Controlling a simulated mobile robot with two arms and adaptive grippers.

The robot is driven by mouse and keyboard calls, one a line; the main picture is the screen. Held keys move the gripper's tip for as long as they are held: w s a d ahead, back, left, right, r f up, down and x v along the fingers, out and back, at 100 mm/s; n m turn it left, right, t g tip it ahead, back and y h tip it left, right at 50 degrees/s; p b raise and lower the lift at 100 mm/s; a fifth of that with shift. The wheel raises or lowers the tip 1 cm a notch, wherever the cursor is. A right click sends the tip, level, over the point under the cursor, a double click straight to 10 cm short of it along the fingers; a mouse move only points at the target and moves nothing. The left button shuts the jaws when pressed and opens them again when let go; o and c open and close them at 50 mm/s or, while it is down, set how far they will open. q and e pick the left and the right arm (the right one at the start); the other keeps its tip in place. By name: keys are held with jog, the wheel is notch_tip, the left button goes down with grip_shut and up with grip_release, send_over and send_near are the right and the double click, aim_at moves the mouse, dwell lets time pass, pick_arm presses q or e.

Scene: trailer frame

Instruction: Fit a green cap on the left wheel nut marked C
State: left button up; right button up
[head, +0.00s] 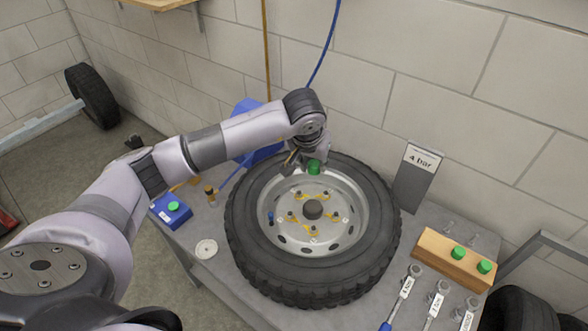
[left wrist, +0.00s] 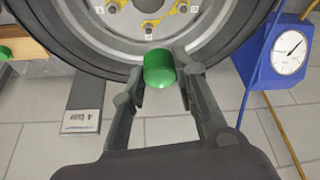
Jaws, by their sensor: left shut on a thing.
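My left gripper (head: 306,166) is shut on a green cap (head: 314,167), above the far rim of the wheel (head: 375,215) lying flat on the table. In the left wrist view the cap (left wrist: 159,70) sits between the fingertips, with its rounded side showing. Wheel nuts with yellow pointers ring the hub (head: 313,209); several nuts show in the head view, and a few, such as one nut (left wrist: 149,27), show in the left wrist view beyond the cap. The cap is apart from the nuts. The letters are too small to read surely. My right gripper is out of view.
A wooden block (head: 440,255) with two green caps stands at right, by several labelled wrenches (head: 403,294). A "4 bar" sign (head: 414,180) stands behind the wheel.

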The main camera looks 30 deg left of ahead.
pick_arm(q)
jog(key=w+a+f+b, duration=0.1)
jog(key=w+a+f, duration=0.2)
jog(key=a+f, duration=0.45)
jog(key=b, duration=0.3)
send_over(299, 192)
jog(key=shift+n, duration=0.4)
jog(key=shift+s+f, duration=0.15)
jog(key=shift+f, duration=1.45)
jog(key=shift+s+f, duration=0.1)
jog(key=shift+f, duration=1.5)
jog(key=shift+f+b, duration=0.1)
jog(key=shift+b, duration=0.2)
jog(key=shift+f+b, duration=1.45)
jog(key=shift+b, duration=0.05)
jog(key=o, duration=0.8)
